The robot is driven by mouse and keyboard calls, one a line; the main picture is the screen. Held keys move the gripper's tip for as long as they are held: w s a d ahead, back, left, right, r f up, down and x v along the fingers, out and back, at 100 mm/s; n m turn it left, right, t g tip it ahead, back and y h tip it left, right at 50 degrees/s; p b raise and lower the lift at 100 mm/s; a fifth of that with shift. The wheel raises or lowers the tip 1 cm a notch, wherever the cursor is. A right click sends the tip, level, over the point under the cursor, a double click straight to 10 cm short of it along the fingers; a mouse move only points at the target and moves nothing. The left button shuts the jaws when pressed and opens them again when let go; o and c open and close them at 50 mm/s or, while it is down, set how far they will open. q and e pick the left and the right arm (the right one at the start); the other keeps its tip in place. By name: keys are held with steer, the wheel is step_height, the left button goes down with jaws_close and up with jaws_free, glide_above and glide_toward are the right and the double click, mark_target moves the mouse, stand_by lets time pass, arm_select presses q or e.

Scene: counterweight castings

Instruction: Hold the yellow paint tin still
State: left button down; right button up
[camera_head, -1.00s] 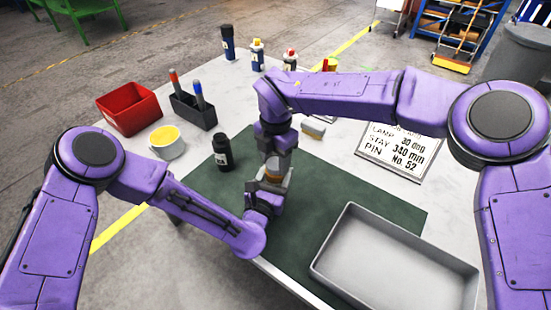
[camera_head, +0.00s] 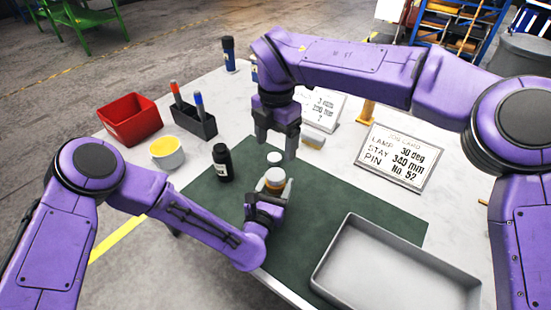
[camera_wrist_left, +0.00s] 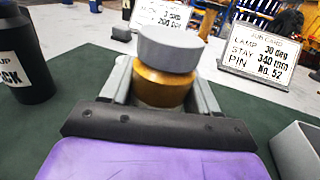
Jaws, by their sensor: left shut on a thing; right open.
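My left gripper (camera_head: 270,189) is shut on a small ochre-yellow tin (camera_head: 274,184) with a pale grey lid, upright over the green mat. In the left wrist view the tin (camera_wrist_left: 160,88) sits between the two fingers, its grey lid (camera_wrist_left: 168,50) above them. The fingers hide its lower sides. My right gripper (camera_head: 277,153) is open, just above and behind the tin, apart from it. A separate white pot with a yellow top (camera_head: 166,150) stands at the left.
A dark bottle (camera_head: 222,163) stands left of the tin. A red bin (camera_head: 130,120) and a grey marker holder (camera_head: 196,124) are farther back. A grey tray (camera_head: 395,272) lies at front right. A job card (camera_head: 400,163) stands behind it. The green mat (camera_head: 345,205) has free room between.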

step_height(320, 180, up, 3)
steer(key=shift+f, duration=0.15)
arm_select(q)
steer(key=shift+c, duration=0.9)
jaws_free()
steer(key=shift+s, duration=0.1)
arm_select(e)
steer(key=shift+f, duration=0.1)
arm_select(q)
steer(key=b+v, duration=0.4)
steer(key=v, duration=0.6)
steer(key=shift+a+f, duration=0.1)
arm_select(e)
step_height(320, 180, down, 4)
arm_select(q)
steer(key=shift+s, duration=0.1)
